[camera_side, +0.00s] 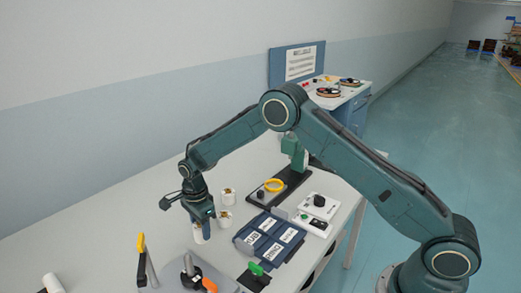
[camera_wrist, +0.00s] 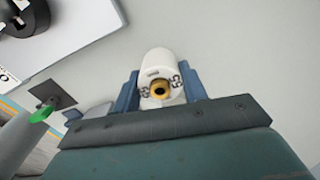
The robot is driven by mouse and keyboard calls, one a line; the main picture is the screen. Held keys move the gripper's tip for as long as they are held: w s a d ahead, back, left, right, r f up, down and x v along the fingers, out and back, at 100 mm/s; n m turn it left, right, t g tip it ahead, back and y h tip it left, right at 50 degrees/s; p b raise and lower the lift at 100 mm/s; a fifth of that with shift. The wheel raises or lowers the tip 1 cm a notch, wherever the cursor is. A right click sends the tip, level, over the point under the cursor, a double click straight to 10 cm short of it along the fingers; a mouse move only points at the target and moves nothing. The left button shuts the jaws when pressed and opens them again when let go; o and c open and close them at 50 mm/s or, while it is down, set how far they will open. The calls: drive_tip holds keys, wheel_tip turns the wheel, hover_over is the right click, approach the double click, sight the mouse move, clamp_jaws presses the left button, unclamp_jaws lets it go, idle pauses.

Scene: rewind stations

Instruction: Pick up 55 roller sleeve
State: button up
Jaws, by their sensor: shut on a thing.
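My gripper (camera_wrist: 160,95) is shut on a white roller sleeve (camera_wrist: 158,62) with a yellowish core. Its blue fingers press on both sides of it.
A dark blue tray (camera_side: 240,241) with white labels lies to the right. Behind it are a black stand with a yellow ring (camera_side: 274,185) and a white box with a black knob (camera_side: 318,206).

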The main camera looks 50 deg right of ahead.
drive_tip(key=shift+r, duration=0.1)
wheel_tip(320, 180, up, 20)
idle(0.6)
idle(0.5)
